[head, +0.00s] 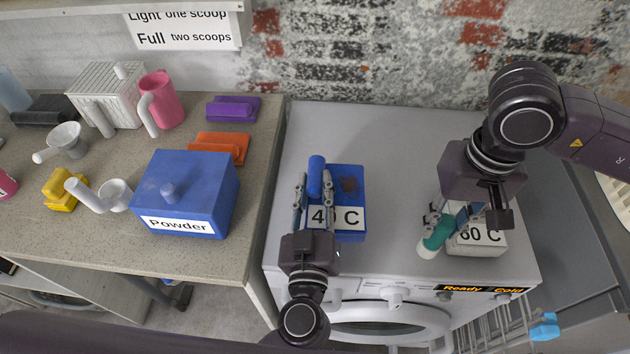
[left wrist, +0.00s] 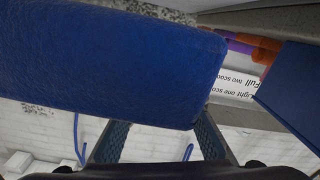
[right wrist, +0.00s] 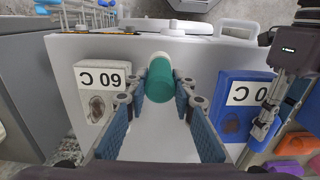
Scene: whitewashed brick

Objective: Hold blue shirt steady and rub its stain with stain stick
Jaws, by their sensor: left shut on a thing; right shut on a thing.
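The blue shirt (head: 352,222), a flat blue block labelled 40 C with a dark brown stain on it, lies on the white machine top. My left gripper (head: 315,188) is shut on the blue raised roll along its left side, which fills much of the left wrist view (left wrist: 110,60). The stain stick (head: 436,237), teal with a white end, is held in my right gripper (head: 450,222), apart from the shirt and beside the 60 C block. The right wrist view shows the stick (right wrist: 159,80) between the fingertips and the shirt (right wrist: 246,92) with its stain uncovered.
A white block labelled 60 C (head: 478,240), also stained, lies near the right gripper. The counter at left holds a blue Powder box (head: 190,190), a pink mug (head: 161,98), and orange (head: 219,146) and purple (head: 233,108) blocks. The machine top between the shirt and stick is clear.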

